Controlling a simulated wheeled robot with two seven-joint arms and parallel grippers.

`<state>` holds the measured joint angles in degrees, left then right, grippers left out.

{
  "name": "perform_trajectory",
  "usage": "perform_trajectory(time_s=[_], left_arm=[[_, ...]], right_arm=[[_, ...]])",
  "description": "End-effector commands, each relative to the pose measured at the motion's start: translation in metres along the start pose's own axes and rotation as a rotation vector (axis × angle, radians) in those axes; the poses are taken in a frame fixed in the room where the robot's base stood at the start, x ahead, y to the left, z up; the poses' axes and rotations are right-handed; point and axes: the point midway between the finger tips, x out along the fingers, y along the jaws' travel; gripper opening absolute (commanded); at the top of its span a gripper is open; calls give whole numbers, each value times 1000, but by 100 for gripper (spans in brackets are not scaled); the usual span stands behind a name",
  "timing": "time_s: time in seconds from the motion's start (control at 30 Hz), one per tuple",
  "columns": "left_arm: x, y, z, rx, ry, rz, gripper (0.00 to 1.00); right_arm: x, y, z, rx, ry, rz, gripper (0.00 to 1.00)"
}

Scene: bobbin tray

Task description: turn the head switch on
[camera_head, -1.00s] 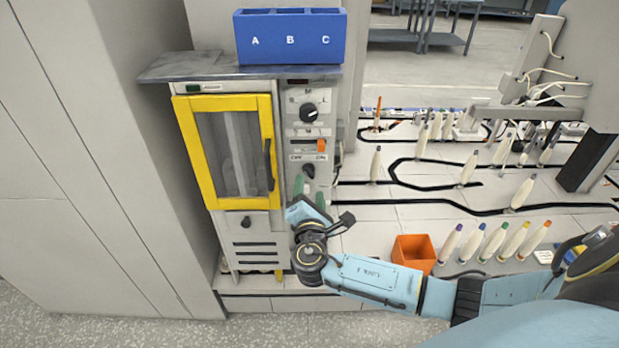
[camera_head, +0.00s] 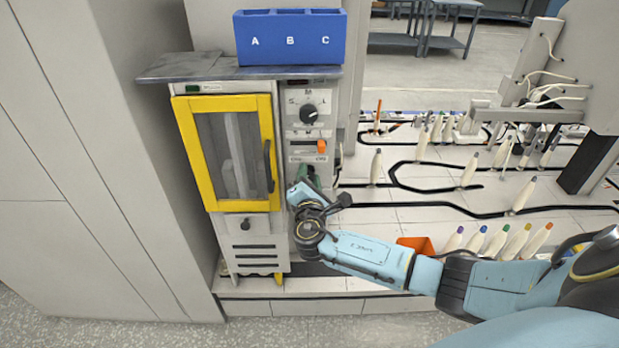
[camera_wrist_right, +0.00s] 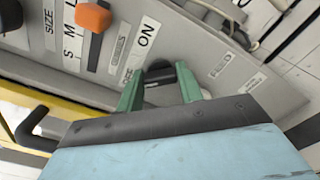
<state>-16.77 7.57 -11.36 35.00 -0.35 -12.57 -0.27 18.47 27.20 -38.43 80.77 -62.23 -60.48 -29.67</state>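The head switch is a dark knob on the grey control panel of the yellow-doored machine. In the right wrist view the knob (camera_wrist_right: 160,74) sits between my two green fingertips, beside a label reading ON. My right gripper (camera_wrist_right: 160,88) is open, with one finger on each side of the knob; whether either finger touches it I cannot tell. In the head view my right gripper (camera_head: 306,178) is at the lower part of the panel and largely hides the knob. My left gripper is not in view.
Above the switch are an orange switch (camera_head: 322,146) and a black S-M-L knob (camera_head: 308,114). The yellow door (camera_head: 184,150) with its dark handle is left of the panel. A blue A-B-C box (camera_head: 290,40) stands on top. An orange bin (camera_head: 416,244) and several bobbins are at right.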

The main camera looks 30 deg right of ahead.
Motion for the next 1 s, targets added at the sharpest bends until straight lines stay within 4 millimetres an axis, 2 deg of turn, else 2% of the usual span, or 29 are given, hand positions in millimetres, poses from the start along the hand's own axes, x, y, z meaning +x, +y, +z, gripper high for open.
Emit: perform_trajectory(time_s=[0.1, 0.37, 0.57, 0.73, 0.83, 0.87, 0.9, 1.0], left_arm=[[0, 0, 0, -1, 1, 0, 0], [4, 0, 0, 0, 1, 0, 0], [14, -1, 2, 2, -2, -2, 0], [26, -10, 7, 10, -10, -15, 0], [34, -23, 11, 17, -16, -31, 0], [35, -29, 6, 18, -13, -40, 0], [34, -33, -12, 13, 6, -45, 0], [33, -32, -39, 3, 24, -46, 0]], right_arm=[[0, 0, 0, 0, 0, -1, 14], [0, -2, -1, 33, 0, -2, 14], [-1, -3, -2, 133, 0, -2, 14], [-1, -4, -3, 259, -1, -2, 14], [-1, -4, -3, 340, 0, -2, 14], [-1, -4, -3, 364, -1, -2, 14], [-1, -4, -3, 396, -1, -2, 14], [-1, -5, -4, 479, 0, -3, 14]])
